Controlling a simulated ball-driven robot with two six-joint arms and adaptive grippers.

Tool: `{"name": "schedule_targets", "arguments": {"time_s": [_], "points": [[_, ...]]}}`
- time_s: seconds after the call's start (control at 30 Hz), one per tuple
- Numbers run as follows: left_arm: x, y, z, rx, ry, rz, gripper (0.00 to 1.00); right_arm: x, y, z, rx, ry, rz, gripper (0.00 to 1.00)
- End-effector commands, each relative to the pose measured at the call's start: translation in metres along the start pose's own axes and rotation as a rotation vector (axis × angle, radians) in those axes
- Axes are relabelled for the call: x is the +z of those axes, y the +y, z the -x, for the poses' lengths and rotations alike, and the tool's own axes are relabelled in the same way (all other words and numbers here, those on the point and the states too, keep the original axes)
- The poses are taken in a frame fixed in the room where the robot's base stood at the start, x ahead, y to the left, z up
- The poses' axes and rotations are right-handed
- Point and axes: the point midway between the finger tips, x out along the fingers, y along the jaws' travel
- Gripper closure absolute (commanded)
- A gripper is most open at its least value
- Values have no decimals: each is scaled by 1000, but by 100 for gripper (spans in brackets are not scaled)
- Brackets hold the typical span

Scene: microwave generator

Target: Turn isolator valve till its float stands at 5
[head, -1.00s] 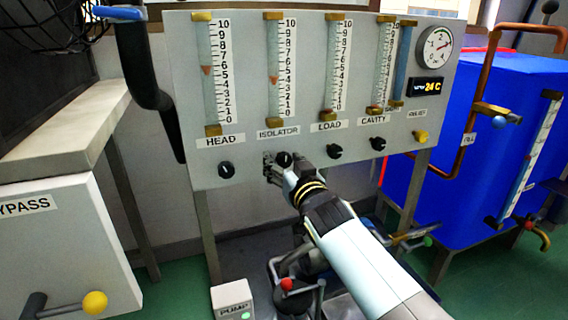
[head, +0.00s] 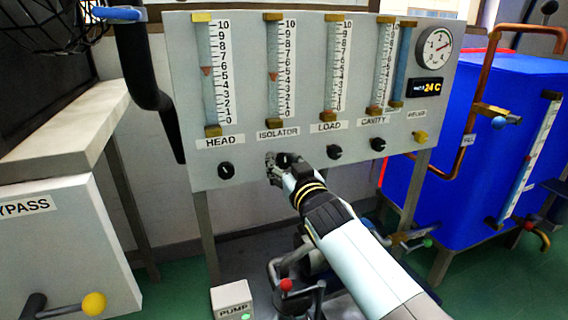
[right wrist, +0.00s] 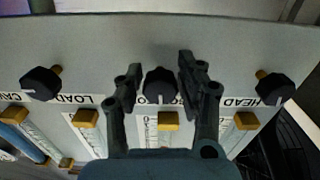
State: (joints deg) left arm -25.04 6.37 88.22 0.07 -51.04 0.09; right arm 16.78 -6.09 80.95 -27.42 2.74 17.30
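The isolator valve is a black knob (head: 284,158) under the ISOLATOR label (head: 278,133) on the grey panel. My right gripper (head: 279,166) is at this knob. In the right wrist view the knob (right wrist: 160,85) sits between the two spread fingers of the gripper (right wrist: 160,72), with a small gap seeming to show on each side. The knob's white mark points down in that view, toward its gauge. The isolator float (head: 273,76) is reddish and stands a little above 4 in its tube. My left gripper is not in view.
The head knob (head: 226,170) is left of the isolator knob and the load knob (head: 334,152) right of it. The head float (head: 207,71) stands near 5. A blue tank (head: 480,130) with copper pipes stands at right. A bypass box (head: 70,240) stands at left.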

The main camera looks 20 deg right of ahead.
Motion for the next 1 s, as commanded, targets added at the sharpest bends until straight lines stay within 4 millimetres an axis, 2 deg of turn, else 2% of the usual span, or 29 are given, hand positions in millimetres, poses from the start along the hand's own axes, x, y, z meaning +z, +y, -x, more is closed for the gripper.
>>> {"name": "schedule_targets", "arguments": {"time_s": [0.03, 0.1, 0.4, 0.57, 0.77, 0.97, 1.0], "points": [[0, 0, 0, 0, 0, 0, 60, 0, 0, 0, 0, 0, 0, 54], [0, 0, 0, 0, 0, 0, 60, 0, 0, 0, 0, 0, 0, 45], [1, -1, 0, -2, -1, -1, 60, 0, 0, 1, 0, 0, -1, 45], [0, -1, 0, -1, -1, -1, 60, 1, 0, 9, -1, 0, 0, 45], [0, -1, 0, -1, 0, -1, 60, 1, 0, 32, 1, -1, 1, 45], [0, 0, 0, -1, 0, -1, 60, 1, 0, 64, 1, -2, 2, 45], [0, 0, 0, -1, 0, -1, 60, 2, 0, 75, 1, -3, 1, 45]]}}
